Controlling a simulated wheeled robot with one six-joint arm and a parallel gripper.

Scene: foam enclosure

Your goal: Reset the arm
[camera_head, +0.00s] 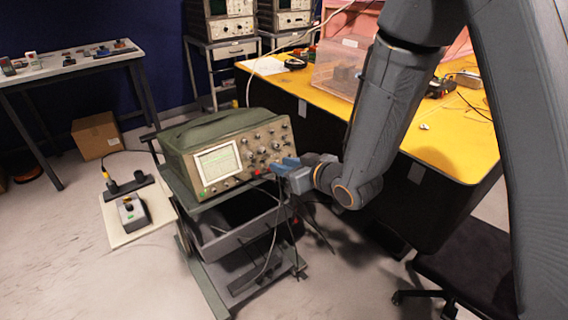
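My arm comes down from the upper right of the head view, bent at the elbow, with its wrist low. My gripper (285,166) is at the front right of a green oscilloscope (228,150), close to its knob panel. The blue-grey fingers overlap the panel in the picture. I cannot tell whether they touch it. The finger gap is too small to make out, and no held object is clearly visible.
The oscilloscope stands on a dark cart (237,240) with cables hanging. A yellow-topped workbench (455,140) carries a clear box (340,68). A black chair (470,265) stands lower right. A cardboard box (97,135) sits at left under a white table (70,62). Floor is open at lower left.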

